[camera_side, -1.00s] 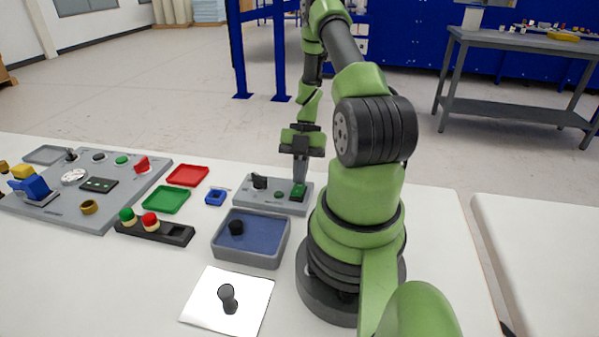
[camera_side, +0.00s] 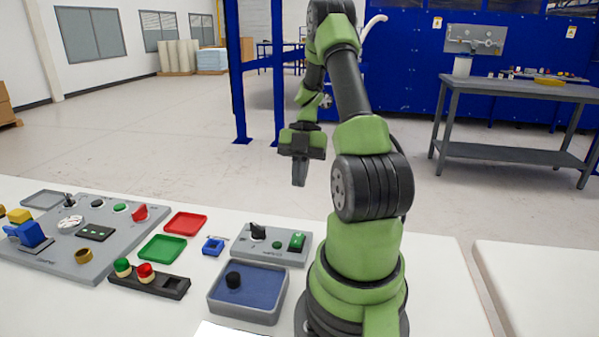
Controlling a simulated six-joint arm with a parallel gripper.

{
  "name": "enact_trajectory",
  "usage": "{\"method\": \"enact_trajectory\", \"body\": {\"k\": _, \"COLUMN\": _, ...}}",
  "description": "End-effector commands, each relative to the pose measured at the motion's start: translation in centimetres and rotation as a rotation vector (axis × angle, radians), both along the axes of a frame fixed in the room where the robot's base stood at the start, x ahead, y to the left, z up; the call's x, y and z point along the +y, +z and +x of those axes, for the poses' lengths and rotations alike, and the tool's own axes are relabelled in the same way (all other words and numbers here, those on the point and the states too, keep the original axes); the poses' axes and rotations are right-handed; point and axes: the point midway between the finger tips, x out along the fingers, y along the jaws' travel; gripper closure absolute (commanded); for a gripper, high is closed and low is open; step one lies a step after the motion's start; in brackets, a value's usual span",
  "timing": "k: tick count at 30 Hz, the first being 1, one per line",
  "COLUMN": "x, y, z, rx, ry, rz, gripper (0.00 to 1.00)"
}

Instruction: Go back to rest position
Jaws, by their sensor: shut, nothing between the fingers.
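My gripper (camera_side: 299,178) hangs in the air, pointing down, with its fingers together and nothing between them. It is above and, in the picture, higher than the grey control box (camera_side: 290,256), with a clear gap between them. The box carries a black knob (camera_side: 257,231) and a green switch (camera_side: 297,241). My arm stands upright on the white table.
Red (camera_side: 186,223) and green (camera_side: 162,248) trays, a black holder (camera_side: 172,286) and a grey panel (camera_side: 58,266) lie to the left. The air around my gripper is clear.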

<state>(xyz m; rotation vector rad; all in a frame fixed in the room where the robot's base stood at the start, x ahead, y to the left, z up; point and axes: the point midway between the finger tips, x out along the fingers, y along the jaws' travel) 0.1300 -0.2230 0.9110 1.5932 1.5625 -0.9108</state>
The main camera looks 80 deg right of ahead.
Motion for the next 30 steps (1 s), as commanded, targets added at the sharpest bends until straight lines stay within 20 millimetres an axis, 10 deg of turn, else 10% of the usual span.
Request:
{"method": "enact_trajectory", "body": {"k": 9, "x": 0.0, "y": 1.3, "z": 0.3, "rx": -0.010, "ry": -0.007, "rz": -0.008, "gripper": 1.00}}
{"method": "enact_trajectory", "body": {"k": 14, "x": 0.6, "y": 3.4, "z": 5.3, "rx": -0.170, "ry": -0.117, "rz": -0.106, "gripper": 1.00}}
{"method": "enact_trajectory", "body": {"k": 22, "x": 3.8, "y": 16.2, "z": 18.2, "rx": -0.738, "ry": -0.706, "rz": -0.316, "gripper": 1.00}}
{"method": "enact_trajectory", "body": {"k": 30, "x": 9.4, "y": 23.5, "z": 14.7, "rx": -0.799, "ry": -1.454, "rz": -0.127, "gripper": 1.00}}
